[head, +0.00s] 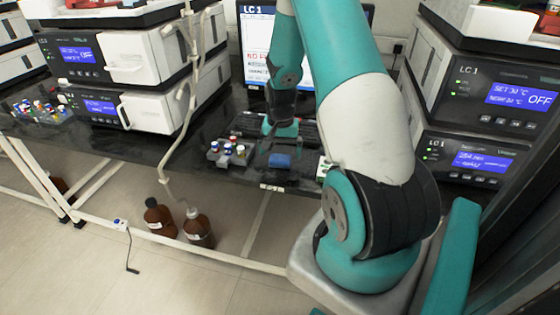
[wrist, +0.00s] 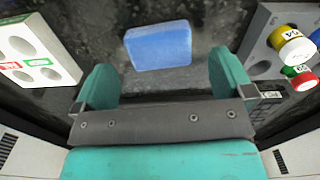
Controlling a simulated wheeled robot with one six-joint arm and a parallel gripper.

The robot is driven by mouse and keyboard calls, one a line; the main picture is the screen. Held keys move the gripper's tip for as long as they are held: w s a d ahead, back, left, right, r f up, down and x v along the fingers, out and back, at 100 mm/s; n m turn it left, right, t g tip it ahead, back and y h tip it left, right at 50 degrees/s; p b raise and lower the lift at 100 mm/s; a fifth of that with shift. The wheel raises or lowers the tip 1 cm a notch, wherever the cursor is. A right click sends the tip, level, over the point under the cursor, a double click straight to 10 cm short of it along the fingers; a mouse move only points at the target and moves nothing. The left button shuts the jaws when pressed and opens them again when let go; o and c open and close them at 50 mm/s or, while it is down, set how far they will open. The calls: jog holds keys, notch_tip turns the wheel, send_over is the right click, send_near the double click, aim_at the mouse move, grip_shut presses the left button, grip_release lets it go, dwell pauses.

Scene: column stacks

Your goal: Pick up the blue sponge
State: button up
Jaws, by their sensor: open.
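The blue sponge (wrist: 159,46) lies flat on the dark bench top. In the wrist view it is just beyond my gripper (wrist: 160,80), roughly centred between the two teal fingers and a little past their tips. My gripper is open and empty, and no finger is seen touching the sponge.
A grey vial rack (head: 226,158) with capped vials stands left of the sponge. A white holder with round holes (wrist: 32,50) is on its other side. A keyboard (head: 250,124) and monitor (head: 258,45) stand behind. Stacked LC instruments (head: 150,108) flank the bench; brown bottles (head: 198,228) sit below.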

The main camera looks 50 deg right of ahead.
aim_at(281, 157)
notch_tip(281, 157, down, 2)
jog(key=shift+f, duration=0.15)
jog(key=c, duration=1)
notch_tip(281, 157, up, 20)
jog(key=shift+p, duration=0.3)
